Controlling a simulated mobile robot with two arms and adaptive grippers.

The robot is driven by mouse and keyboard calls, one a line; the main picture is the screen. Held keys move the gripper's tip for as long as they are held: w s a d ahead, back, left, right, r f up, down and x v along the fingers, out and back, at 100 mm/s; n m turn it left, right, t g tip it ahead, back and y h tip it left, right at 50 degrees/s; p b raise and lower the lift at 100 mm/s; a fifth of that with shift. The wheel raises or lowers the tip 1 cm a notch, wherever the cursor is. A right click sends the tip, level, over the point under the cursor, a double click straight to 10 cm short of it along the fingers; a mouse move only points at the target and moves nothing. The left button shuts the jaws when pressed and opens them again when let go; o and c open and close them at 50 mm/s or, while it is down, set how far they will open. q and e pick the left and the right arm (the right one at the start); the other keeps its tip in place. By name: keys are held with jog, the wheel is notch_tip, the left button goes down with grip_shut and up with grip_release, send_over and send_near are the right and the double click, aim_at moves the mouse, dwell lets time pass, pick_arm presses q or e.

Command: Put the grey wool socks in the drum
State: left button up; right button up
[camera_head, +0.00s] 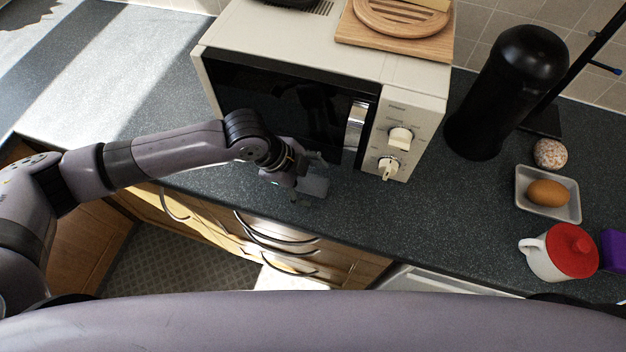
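I cannot make out any grey wool socks or a drum in the head view. My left gripper (314,180) is over the dark speckled worktop, just in front of the microwave's door. It is small and dark in the picture, and I cannot tell whether its fingers are open or shut. A small grey patch shows at its fingers; I cannot tell whether it is part of the gripper. My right gripper is not in view.
A cream microwave (411,128) stands behind the gripper, with a wooden board (397,42) on top. To its right are a black cylinder (507,92), a white dish (549,213) holding a brown egg, and a red-lidded white jug (556,252). The worktop left of the microwave is clear.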

pick_arm(q)
jog(key=c, duration=0.8)
jog(key=shift+o, duration=0.2)
